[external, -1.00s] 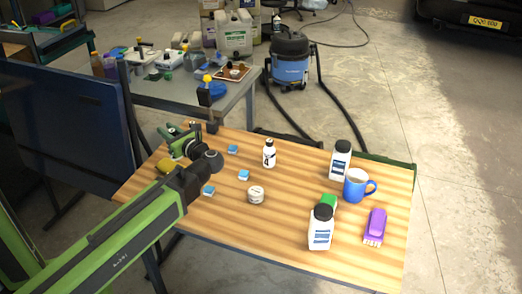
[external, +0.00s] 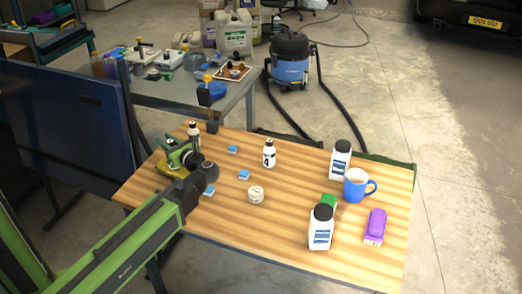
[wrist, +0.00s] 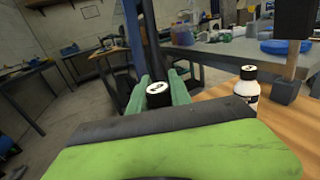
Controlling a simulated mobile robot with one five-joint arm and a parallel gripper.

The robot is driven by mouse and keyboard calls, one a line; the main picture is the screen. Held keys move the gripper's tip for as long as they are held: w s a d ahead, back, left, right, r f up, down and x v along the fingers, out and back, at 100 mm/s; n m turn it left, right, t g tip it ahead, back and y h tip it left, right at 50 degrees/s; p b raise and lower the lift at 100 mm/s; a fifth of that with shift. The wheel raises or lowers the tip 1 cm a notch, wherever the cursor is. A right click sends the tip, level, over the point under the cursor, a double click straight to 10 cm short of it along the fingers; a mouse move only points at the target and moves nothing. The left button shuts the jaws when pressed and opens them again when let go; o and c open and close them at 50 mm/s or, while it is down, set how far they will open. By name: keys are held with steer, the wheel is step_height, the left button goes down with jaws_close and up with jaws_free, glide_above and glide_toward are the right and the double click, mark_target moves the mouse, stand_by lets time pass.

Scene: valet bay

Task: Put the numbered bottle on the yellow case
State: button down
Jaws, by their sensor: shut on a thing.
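My gripper (external: 178,154) is at the far left of the wooden table in the external view. In the wrist view its two green fingers (wrist: 163,92) are shut on a bottle with a black cap marked in white (wrist: 158,94); the fingers and my wrist hide its body. The yellow case (external: 165,170) lies at the table's left end, directly below my gripper and mostly covered by it. I cannot tell whether the held bottle touches the case.
A similar white bottle (external: 194,137) stands just behind my gripper, and also shows in the wrist view (wrist: 248,86). Another white bottle (external: 269,154), a round tin (external: 256,194) and small blue blocks (external: 244,175) stand nearby. Larger bottles, a blue mug (external: 354,188) and a purple brush (external: 375,226) are at right.

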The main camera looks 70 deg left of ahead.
steer(key=c, duration=1.2)
jaws_free()
steer(key=v, duration=1.2)
steer(key=shift+r, duration=0.1)
